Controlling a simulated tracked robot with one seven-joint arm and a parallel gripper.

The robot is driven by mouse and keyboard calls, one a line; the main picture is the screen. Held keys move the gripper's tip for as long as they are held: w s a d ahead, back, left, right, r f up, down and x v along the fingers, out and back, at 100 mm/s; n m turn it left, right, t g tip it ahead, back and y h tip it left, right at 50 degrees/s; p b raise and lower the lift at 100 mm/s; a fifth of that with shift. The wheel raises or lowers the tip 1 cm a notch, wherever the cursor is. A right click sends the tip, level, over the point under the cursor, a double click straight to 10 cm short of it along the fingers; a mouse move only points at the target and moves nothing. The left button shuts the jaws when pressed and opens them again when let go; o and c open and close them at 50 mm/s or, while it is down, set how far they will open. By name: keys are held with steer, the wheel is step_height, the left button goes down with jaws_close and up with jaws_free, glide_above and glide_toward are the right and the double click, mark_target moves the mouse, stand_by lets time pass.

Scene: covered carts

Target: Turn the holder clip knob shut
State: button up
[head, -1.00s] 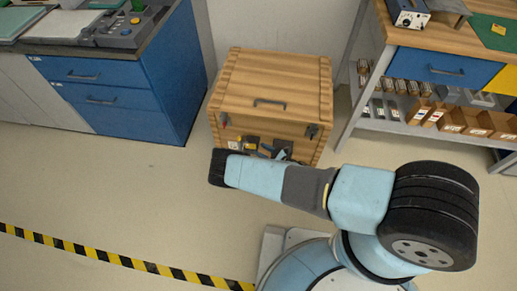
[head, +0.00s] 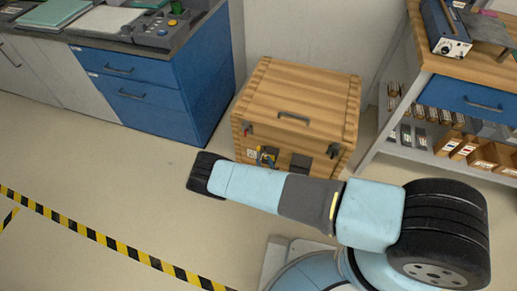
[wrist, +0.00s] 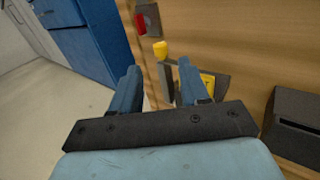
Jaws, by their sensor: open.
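A yellow knob (wrist: 160,49), which looks like the holder clip knob, sits at the top of a grey bracket on the front of a wooden crate (head: 296,98). In the wrist view it lies just beyond the fingertips, between them. My gripper (wrist: 159,76) is open, its two blue fingers apart with nothing clearly held. I cannot tell whether the fingers touch the knob or how far it is turned.
A red knob on a dark plate (wrist: 141,20) is close by the yellow one. A black box (wrist: 297,127) sticks out at right. A blue drawer cabinet (head: 165,90) stands left and a workbench (head: 478,55) right of the crate. Open floor lies at left.

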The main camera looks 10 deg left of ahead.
mark_target(259, 150)
steer(key=x, duration=0.8)
steer(key=shift+w+a, duration=0.15)
steer(key=shift+w, duration=0.2)
steer(key=shift+c, duration=0.4)
jaws_close()
